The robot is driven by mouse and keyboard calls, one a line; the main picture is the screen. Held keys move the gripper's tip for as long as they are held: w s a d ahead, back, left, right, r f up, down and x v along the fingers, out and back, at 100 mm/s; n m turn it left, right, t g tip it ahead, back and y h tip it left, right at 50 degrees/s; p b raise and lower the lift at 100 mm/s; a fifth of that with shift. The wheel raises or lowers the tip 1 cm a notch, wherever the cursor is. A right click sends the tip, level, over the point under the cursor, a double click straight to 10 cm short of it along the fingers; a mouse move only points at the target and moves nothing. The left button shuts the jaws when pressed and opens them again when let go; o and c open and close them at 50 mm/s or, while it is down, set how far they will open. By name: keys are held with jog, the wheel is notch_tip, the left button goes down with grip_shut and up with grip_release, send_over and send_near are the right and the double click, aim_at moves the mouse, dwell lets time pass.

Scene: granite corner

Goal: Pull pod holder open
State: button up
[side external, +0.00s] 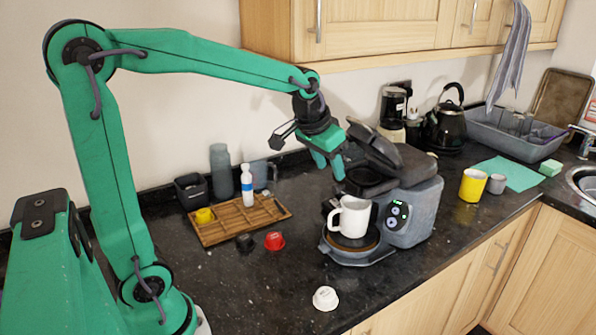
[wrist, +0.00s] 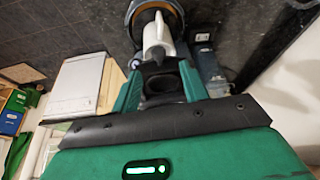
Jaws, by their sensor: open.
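The grey coffee machine (side external: 418,212) stands on the dark counter, its dark lid (side external: 374,146) tilted up. Its dark pod holder area (side external: 362,183) is at the front of the head, under the lid; I cannot tell how far out it is. A white mug (side external: 354,217) stands on the drip tray below; it also shows in the wrist view (wrist: 155,47). My gripper (side external: 328,165) is open, pointing down close to the front of the head. In the wrist view its green fingers (wrist: 161,84) flank a dark round opening, probably the pod holder. Contact is unclear.
A wooden tray (side external: 222,232) with a yellow pod and white bottle (side external: 247,186) lies left. A red pod (side external: 275,241), a black pod (side external: 244,242) and a white pod (side external: 325,298) lie on the counter. A yellow mug (side external: 472,185) stands right. Cabinets (side external: 375,28) hang above.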

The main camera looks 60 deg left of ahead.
aim_at(335, 185)
jog(key=shift+x, duration=2.75)
jog(key=shift+d, duration=0.1)
grip_shut()
